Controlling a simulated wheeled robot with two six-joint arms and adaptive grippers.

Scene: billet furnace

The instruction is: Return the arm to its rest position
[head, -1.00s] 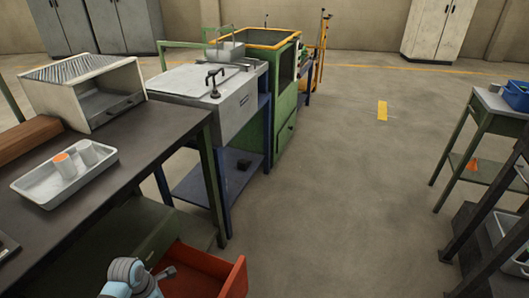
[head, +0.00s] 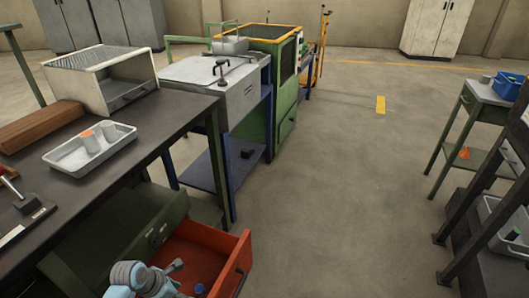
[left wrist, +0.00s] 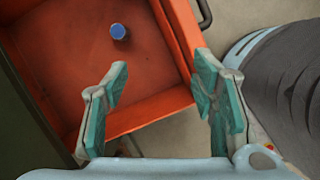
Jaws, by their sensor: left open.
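My left gripper (left wrist: 158,90) is open in the left wrist view, its two teal-padded fingers apart with nothing between them. It is over the open red drawer (left wrist: 150,111). A small blue round object (left wrist: 118,31) lies on the drawer floor beyond the fingertips, apart from them. In the head view my left arm shows at the bottom edge, beside the red drawer (head: 240,262), and the blue object (head: 199,288) is near the bottom of the picture. My right gripper is in neither view.
Shelving (head: 500,225) is at right. The middle floor is clear.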

